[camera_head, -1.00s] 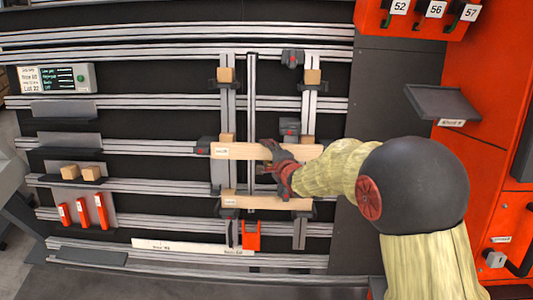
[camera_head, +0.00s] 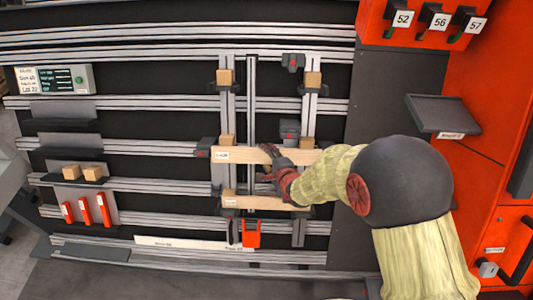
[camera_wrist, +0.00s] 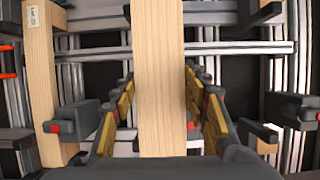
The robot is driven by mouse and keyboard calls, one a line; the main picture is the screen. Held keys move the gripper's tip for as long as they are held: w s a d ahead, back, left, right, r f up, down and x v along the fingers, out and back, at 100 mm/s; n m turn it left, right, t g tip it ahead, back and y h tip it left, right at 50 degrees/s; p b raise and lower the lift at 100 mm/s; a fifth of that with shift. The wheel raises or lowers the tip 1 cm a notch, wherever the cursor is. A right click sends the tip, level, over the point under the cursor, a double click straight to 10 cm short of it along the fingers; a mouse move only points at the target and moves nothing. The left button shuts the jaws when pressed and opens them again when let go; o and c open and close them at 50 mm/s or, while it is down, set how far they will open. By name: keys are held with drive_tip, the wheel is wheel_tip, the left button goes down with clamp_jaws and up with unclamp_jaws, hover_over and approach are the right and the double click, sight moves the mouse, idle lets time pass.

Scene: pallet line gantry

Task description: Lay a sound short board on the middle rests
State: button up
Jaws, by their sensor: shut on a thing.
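My gripper (camera_head: 277,167) is shut on a pale wooden board (camera_head: 240,155). The board lies level across the two uprights at middle height, with a small label near its left end. In the wrist view this board (camera_wrist: 158,35) runs between the fingers of my gripper (camera_wrist: 160,78); its visible face looks clean. The middle rests are largely behind it, so I cannot tell whether it touches them. A second labelled board (camera_head: 250,202) lies on the lower rests, and a labelled board (camera_wrist: 43,80) shows at left in the wrist view.
Wooden blocks (camera_head: 225,77) sit on the upper rests. An orange clamp-like part (camera_head: 250,233) hangs below the lower board. At left are a shelf with two blocks (camera_head: 72,172) and orange tools (camera_head: 85,212). An orange cabinet (camera_head: 490,120) with a grey tray (camera_head: 440,113) stands at right.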

drive_tip(key=w+f+b, duration=0.4)
drive_tip(key=w+f, duration=0.1)
drive_tip(key=w, duration=0.5)
drive_tip(key=shift+w+d+f+b, duration=0.15)
drive_tip(key=shift+w+f+b, duration=0.05)
drive_tip(key=shift+f+b, duration=0.15)
idle(0.5)
drive_tip(key=shift+w+f, duration=0.15)
drive_tip(key=shift+w, duration=0.1)
idle(0.8)
drive_tip(key=shift+s+f, duration=0.15)
drive_tip(key=shift+f, duration=0.1)
idle(0.6)
drive_tip(key=o, duration=1.4)
drive_tip(key=shift+f, duration=0.1)
drive_tip(key=v, duration=1.2)
